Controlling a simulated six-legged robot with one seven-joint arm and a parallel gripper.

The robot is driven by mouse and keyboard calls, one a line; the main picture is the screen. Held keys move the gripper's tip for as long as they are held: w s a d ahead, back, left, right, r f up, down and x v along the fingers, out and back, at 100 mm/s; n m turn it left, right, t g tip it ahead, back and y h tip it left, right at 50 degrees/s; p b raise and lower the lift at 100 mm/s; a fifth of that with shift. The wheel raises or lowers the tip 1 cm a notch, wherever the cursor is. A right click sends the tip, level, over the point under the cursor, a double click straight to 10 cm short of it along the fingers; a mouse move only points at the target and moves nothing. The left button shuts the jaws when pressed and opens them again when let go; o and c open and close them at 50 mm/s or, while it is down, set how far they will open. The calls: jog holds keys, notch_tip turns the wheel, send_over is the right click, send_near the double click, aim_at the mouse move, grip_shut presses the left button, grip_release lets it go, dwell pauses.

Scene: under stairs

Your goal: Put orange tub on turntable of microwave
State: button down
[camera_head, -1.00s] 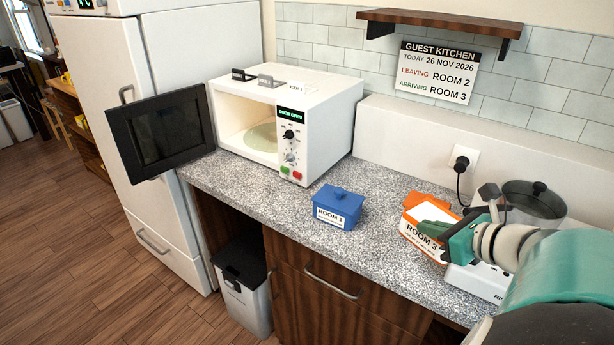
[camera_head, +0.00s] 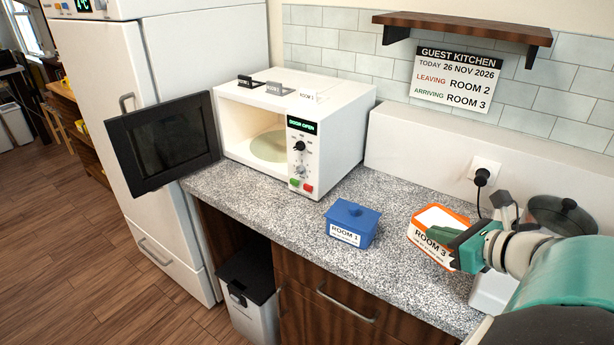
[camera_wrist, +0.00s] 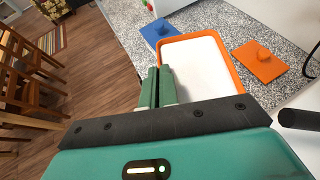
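The orange tub (camera_head: 441,218), labelled ROOM 3 and open with white contents, is at the right end of the counter, tilted in the head view. My gripper (camera_head: 447,236) has its green fingers close together on the tub's near rim. In the wrist view the fingers (camera_wrist: 158,86) are at the left wall of the tub (camera_wrist: 236,73), and the tub appears raised off the counter. The microwave (camera_head: 345,130) stands at the back left with its door (camera_head: 165,143) swung wide open. Its pale round turntable (camera_head: 270,146) is inside and looks empty.
A blue lidded tub (camera_head: 351,223), ROOM 1, stands on the counter between the microwave and the orange tub. The orange lid (camera_wrist: 259,62) lies on the counter. A wall shelf (camera_head: 465,29) and sign (camera_head: 456,80) are above. The counter before the microwave is clear.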

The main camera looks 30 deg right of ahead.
aim_at(420, 220)
jog(key=shift+w+d+f, duration=0.2)
jog(key=shift+w, duration=0.05)
jog(key=w+d+f, duration=0.1)
jog(key=w, duration=0.1)
jog(key=w+d+f, duration=0.1)
jog(key=w, duration=0.1)
jog(key=w+f, duration=0.1)
jog(key=w, duration=0.1)
jog(key=shift+w+d+f, duration=0.15)
jog(key=shift+w+d, duration=0.25)
jog(key=shift+w+d+f, duration=0.35)
jog(key=shift+w+f, duration=0.4)
jog(key=shift+f, duration=0.75)
jog(key=shift+w+d+f, duration=0.3)
jog(key=shift+w+f, duration=0.45)
jog(key=shift+f, duration=0.7)
jog(key=shift+w+d+f, duration=0.35)
jog(key=shift+w+f, duration=0.4)
jog(key=shift+f, duration=0.75)
jog(key=shift+f, duration=0.1)
jog(key=c, duration=1.7)
grip_release()
